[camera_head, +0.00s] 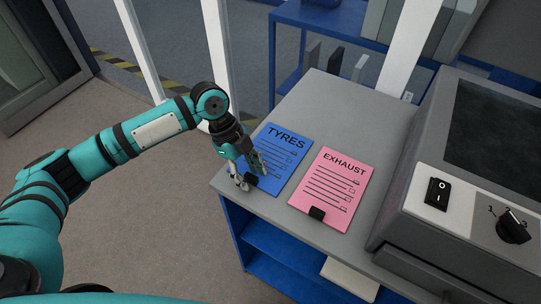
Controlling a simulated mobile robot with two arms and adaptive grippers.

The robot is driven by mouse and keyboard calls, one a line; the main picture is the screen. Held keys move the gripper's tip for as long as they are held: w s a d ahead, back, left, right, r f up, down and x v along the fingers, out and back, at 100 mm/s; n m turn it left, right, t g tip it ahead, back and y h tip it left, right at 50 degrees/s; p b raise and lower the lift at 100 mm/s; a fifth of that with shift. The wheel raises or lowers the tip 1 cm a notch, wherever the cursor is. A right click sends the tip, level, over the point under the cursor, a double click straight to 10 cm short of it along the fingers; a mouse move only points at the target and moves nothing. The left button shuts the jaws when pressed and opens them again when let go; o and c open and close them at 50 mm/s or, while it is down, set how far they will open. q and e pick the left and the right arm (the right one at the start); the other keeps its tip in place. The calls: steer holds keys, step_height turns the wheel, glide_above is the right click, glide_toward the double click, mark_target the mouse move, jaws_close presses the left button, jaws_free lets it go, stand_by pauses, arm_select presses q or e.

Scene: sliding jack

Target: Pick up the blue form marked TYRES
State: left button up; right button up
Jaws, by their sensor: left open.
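The blue form marked TYRES (285,158) lies flat on the grey top of a cabinet, with a small black clip at its lower left edge. My left gripper (251,177) is open at the form's left edge, over the clip area. One finger reaches over the blue sheet and the other is on the outer side, near the cabinet's edge. Part of the form's left side is hidden behind the gripper. I cannot tell whether the fingers touch the form. My right gripper is not in view.
A pink form marked EXHAUST (335,187) with a black clip lies just right of the blue one. A grey machine (450,215) with a switch and a knob stands to the right. The cabinet top (345,115) is bare behind the forms. White posts rise behind my arm.

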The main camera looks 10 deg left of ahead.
arm_select(q)
jaws_close()
steer(key=shift+r, duration=0.1)
